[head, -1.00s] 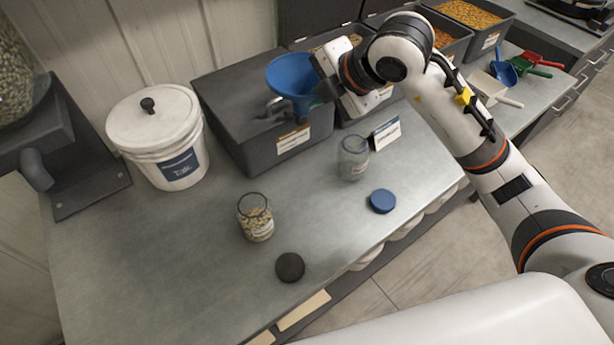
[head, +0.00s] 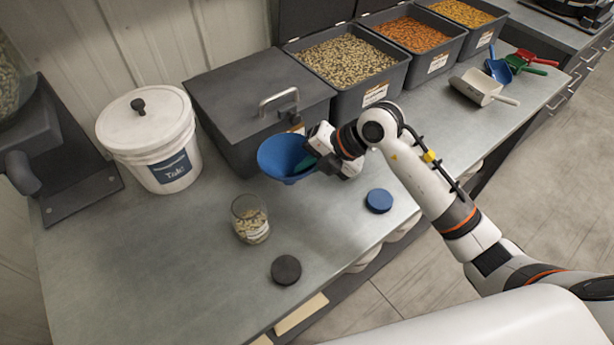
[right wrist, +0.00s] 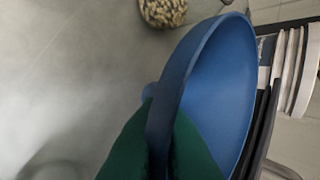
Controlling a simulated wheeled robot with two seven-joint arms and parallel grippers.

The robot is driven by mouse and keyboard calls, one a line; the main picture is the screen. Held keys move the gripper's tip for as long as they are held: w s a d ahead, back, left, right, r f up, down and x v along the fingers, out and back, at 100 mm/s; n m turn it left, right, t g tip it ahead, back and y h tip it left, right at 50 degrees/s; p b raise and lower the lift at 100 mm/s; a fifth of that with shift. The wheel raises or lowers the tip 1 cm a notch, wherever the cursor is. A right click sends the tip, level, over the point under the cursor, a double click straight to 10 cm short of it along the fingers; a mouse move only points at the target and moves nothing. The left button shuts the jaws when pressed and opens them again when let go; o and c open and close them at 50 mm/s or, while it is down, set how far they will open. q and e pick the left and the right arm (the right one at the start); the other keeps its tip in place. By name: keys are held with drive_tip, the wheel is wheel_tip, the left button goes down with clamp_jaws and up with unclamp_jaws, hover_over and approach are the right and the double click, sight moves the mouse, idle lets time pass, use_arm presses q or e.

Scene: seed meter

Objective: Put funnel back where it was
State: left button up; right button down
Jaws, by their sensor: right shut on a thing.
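The blue funnel (head: 284,157) is held by my right gripper (head: 312,163) over the counter, in front of the closed grey bin. In the right wrist view the funnel (right wrist: 215,85) fills the middle, with its rim between the green fingertips (right wrist: 163,150). Its wide mouth faces up and tilts somewhat in the head view. A glass jar with pale seeds (head: 250,222) stands on the counter to the left of and nearer than the funnel. The second glass jar is hidden behind my right arm in the head view. My left gripper is not in view.
A white lidded bucket (head: 150,140) stands at the left. The closed grey bin (head: 235,95) and open seed bins (head: 350,65) line the back. A blue lid (head: 379,201) and a dark lid (head: 286,270) lie on the counter (head: 150,270). Scoops (head: 483,86) lie at the right.

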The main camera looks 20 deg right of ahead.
drive_tip(key=shift+f, duration=2.25)
drive_tip(key=shift+f, duration=0.15)
drive_tip(key=c, duration=1.6)
unclamp_jaws()
drive_tip(key=shift+r, duration=0.2)
drive_tip(key=b+v, duration=0.1)
drive_tip(key=v, duration=1.1)
